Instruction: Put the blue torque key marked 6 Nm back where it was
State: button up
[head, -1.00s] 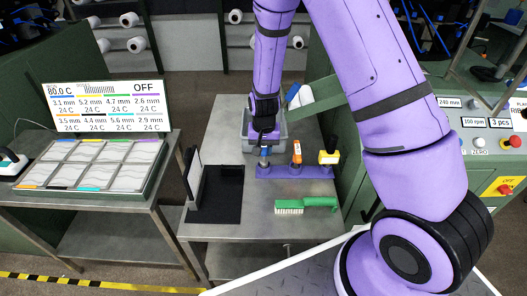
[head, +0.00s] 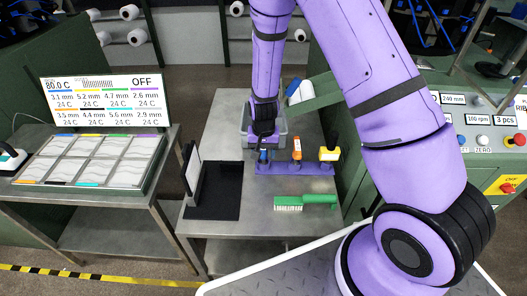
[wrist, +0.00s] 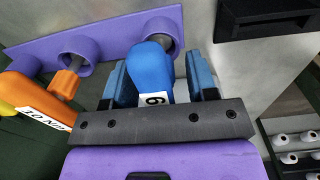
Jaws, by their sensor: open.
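The blue torque key (head: 263,157) stands at the left end of the purple rack (head: 318,170). In the wrist view the blue key (wrist: 151,70) shows a white label with a 6, and its far end meets the left-end socket of the purple rack (wrist: 110,42). My gripper (wrist: 160,80) is open, with one blue finger on each side of the key's handle. A gap shows on the right side; the left finger is very close to the key. In the head view my gripper (head: 263,140) is directly above the key. How deep the key sits is hidden.
An orange key (head: 297,150) and a yellow key (head: 329,155) stand in the same rack. A grey bin (head: 283,141) is behind it. A green brush (head: 305,202) lies in front. A black tray (head: 215,190) is to the left.

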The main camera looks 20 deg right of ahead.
jog(key=s+d+r+n+t, duration=0.1)
jog(key=s+r, duration=0.1)
jog(key=r, duration=1)
jog(key=s+d+r, duration=0.1)
jog(key=r, duration=1.1)
jog(key=s+d+r+n+t, duration=0.1)
jog(key=s+d+r+t, duration=0.1)
jog(key=s+r, duration=0.7)
jog(key=s+d+r+n+t, duration=0.2)
jog(key=s+r, duration=0.8)
jog(key=s, duration=0.5)
jog(key=shift+d+n, duration=0.3)
jog(key=shift+d, duration=0.15)
